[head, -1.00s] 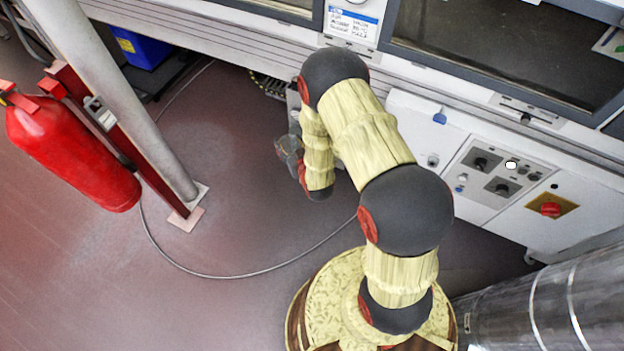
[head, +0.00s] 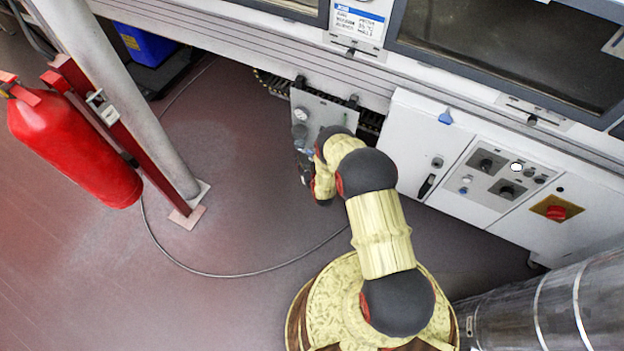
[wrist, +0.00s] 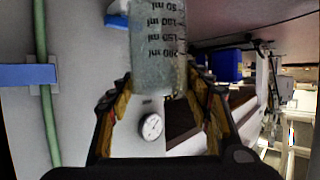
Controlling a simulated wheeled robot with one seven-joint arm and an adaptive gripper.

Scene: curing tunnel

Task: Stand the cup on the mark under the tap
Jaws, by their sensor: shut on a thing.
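The cup (wrist: 158,60) is clear, with dark volume marks, and shows at the top middle of the wrist view. My gripper (wrist: 160,85) is shut on it, with a finger on either side. The cup's upper part in the picture is cut off by the frame. The print looks upside down there, and I cannot tell how the cup is tilted. In the head view my gripper (head: 303,166) is small and partly hidden by my arm beside a grey panel, and the cup is not clear. I cannot make out the tap or the mark in either view.
The grey panel (head: 318,112) carries a round gauge (wrist: 152,126). A green pipe (wrist: 47,110) with a blue piece (wrist: 27,76) runs near it. A white cabinet (head: 418,140) stands right of the panel. A red extinguisher (head: 75,140) hangs by a post at left.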

